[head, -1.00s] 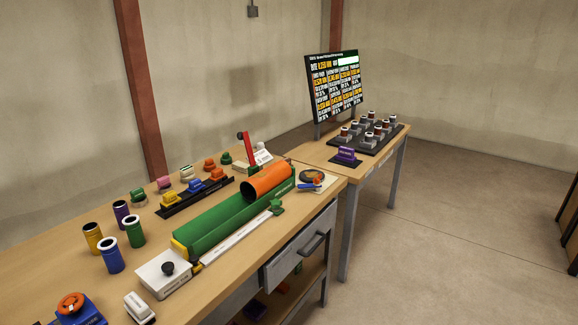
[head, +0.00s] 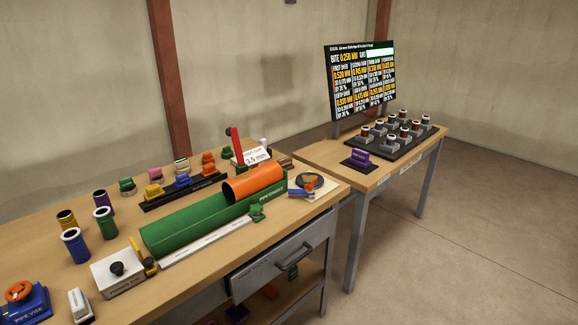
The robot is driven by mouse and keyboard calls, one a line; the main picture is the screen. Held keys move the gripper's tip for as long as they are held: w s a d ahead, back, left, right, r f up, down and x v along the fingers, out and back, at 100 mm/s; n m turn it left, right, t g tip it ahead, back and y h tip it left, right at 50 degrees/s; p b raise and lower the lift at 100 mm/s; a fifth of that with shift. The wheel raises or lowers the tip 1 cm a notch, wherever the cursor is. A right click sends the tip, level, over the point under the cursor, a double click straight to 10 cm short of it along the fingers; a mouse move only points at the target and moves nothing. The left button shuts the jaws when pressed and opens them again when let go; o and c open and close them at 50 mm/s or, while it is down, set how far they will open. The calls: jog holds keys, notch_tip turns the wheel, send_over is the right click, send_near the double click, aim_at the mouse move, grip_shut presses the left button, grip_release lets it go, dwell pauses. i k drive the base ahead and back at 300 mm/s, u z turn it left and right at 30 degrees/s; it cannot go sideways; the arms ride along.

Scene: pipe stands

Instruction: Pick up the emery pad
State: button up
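I cannot tell for sure which thing is the emery pad. A small white block with a dark base (head: 80,306) lies at the front left of the workbench. A dark round disc on a pale plate (head: 309,182) lies at the bench's right end, with small orange and blue parts beside it. A small brown block (head: 281,159) sits at the back, partly hidden by a white card (head: 255,156). My gripper is not in view.
The wooden workbench (head: 30,247) holds a green trough (head: 188,222) with an orange pipe (head: 253,182), a blue vise (head: 25,304), several upright coloured tubes and a rack of coloured blocks. A second table (head: 315,154) behind carries a board (head: 360,82). Floor at right (head: 480,240) is clear.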

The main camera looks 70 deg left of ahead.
aim_at(287, 163)
jog(key=i, duration=0.7)
jog(key=z, duration=0.55)
jog(key=k, duration=0.15)
jog(key=u, duration=3.25)
jog(key=i, duration=0.6)
jog(key=z, duration=0.05)
